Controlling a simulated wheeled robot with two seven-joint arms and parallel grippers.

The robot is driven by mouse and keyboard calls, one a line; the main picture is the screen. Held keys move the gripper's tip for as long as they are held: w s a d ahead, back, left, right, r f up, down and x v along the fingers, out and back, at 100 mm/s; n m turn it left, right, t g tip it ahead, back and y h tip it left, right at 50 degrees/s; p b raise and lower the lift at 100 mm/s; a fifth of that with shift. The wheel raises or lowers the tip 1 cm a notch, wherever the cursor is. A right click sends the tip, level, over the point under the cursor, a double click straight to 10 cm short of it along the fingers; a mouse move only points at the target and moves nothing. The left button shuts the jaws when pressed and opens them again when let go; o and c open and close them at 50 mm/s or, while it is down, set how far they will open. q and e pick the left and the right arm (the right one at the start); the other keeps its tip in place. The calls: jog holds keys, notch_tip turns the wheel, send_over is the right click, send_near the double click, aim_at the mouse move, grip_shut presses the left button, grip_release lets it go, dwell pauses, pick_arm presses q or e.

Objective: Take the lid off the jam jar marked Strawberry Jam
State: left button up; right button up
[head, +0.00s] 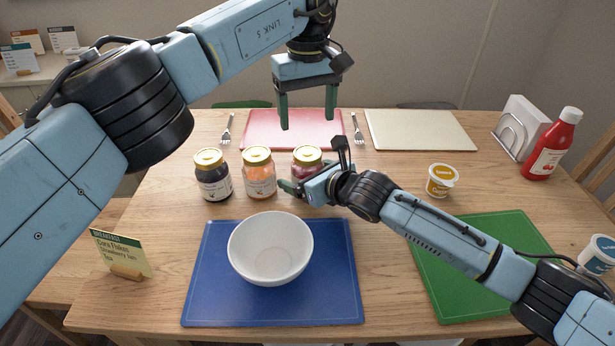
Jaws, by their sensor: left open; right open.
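Three jam jars with gold lids stand in a row behind the blue mat: a dark purple one (214,186), an orange one (259,181) and a red one (306,172). Their labels are too small to read; the red one looks like strawberry, its lid (307,154) is on, and its lower part is hidden by my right gripper. My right gripper (292,188) is open, right at the front of the red jar; I cannot tell whether it touches the jar. My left gripper (307,113) is open and empty, fingers pointing down, above and behind the red jar.
A white bowl (270,248) stands on the blue mat (338,305). A menu card (121,252) stands at left. Red (262,128), cream (420,130) and green (485,240) mats, forks, a yellow-labelled tub (441,181), a napkin holder (520,127) and a ketchup bottle (551,145) lie around.

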aim_at(308, 152)
jog(key=shift+w+a, duration=0.1)
jog(key=shift+w, duration=0.05)
jog(key=c, duration=1.7)
jog(key=shift+c, duration=1.1)
pick_arm(q)
jog(key=m, duration=0.4)
pick_arm(e)
grip_shut()
pick_arm(q)
jog(key=shift+f, duration=0.25)
notch_tip(308, 152, down, 8)
jog(key=shift+r, duration=0.25)
jog(key=shift+c, duration=0.3)
